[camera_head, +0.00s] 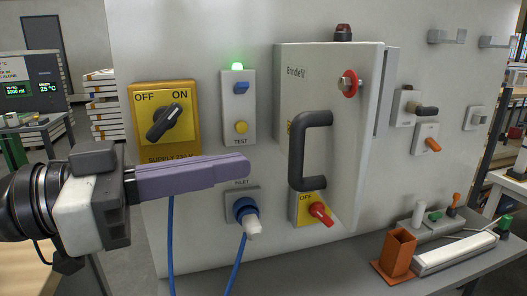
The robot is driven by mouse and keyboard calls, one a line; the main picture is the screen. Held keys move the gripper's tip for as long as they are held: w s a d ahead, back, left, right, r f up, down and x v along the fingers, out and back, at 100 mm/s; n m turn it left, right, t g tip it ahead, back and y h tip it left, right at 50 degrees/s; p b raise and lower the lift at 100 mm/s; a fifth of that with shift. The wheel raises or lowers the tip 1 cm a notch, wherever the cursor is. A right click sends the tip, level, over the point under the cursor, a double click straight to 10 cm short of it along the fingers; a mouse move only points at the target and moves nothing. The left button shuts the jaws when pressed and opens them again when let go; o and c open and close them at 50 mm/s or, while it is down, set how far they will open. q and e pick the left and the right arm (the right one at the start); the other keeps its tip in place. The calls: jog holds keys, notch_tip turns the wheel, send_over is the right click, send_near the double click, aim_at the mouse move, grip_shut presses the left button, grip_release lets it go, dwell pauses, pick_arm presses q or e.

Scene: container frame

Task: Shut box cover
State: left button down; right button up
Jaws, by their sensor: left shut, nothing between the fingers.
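The grey box (388,92) is mounted on the pale wall panel, right of centre. Its cover (335,95) faces me, with a black bar handle (296,150) at its left side and a red-ringed knob at its upper right. The cover's right edge stands forward of the grey body behind it, so it looks ajar; the exact gap is hard to tell. My left gripper (243,168) comes in from the left with its purple fingers together and empty. Its tips are left of the handle and apart from it in the picture. My right gripper is not in view.
A yellow OFF/ON switch (166,118) and a test panel (239,107) with a lit green lamp are left of the box. A blue inlet plug (246,212) sits below my fingertips. An orange holder (397,254) and a white strip stand on the grey shelf at lower right.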

aim_at(290, 156)
pick_arm(q)
jog(key=shift+x, duration=2.75)
jog(key=shift+d, duration=0.1)
